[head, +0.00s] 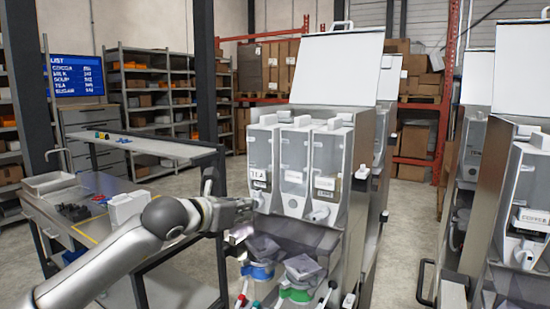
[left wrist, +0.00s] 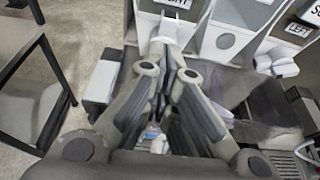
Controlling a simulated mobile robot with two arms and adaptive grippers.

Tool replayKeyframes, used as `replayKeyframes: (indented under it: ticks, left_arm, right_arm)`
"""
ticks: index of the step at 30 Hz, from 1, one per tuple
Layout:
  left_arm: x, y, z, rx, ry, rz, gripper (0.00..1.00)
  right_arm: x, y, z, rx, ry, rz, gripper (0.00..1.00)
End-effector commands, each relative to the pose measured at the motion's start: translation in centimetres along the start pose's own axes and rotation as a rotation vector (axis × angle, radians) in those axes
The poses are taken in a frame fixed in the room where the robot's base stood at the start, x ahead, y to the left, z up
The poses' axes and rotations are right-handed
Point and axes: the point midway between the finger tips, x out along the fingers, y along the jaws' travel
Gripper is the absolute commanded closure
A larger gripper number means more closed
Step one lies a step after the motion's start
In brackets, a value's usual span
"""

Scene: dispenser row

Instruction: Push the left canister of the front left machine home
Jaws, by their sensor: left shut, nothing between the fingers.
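The front left machine (head: 350,150) stands in the middle of the head view with its white lid raised. It holds three clear-fronted canisters side by side. The left canister (head: 261,150) carries a TEA label; the middle canister (head: 294,155) and right canister (head: 327,150) stand beside it. My left gripper (head: 250,206) is shut and empty, at the lower front of the left canister, covering part of it. In the left wrist view the closed fingertips (left wrist: 171,60) are just below a white spout (left wrist: 172,32) on a canister front. Whether they touch is unclear. My right gripper is out of view.
Below the canisters are a blue-based part (head: 260,272) and a green-based part (head: 296,294). A dark-framed cart (head: 165,148) stands at the left behind my arm. Another machine (head: 520,190) is at the right, with open floor between.

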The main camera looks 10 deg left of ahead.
Motion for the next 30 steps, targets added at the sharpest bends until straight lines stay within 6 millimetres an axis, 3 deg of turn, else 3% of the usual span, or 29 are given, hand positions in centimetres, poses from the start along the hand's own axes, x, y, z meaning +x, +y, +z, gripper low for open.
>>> replayKeyframes:
  ticks: [13, 30]
  left_arm:
    - [1.8, 0.0, 0.4, 0.0, 0.003, 0.0, 1.0]
    - [2.0, 0.0, 0.4, 0.0, 0.002, 0.0, 1.0]
  right_arm:
    - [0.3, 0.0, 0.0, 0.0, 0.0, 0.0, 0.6]
    - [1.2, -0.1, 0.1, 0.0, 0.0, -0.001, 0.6]
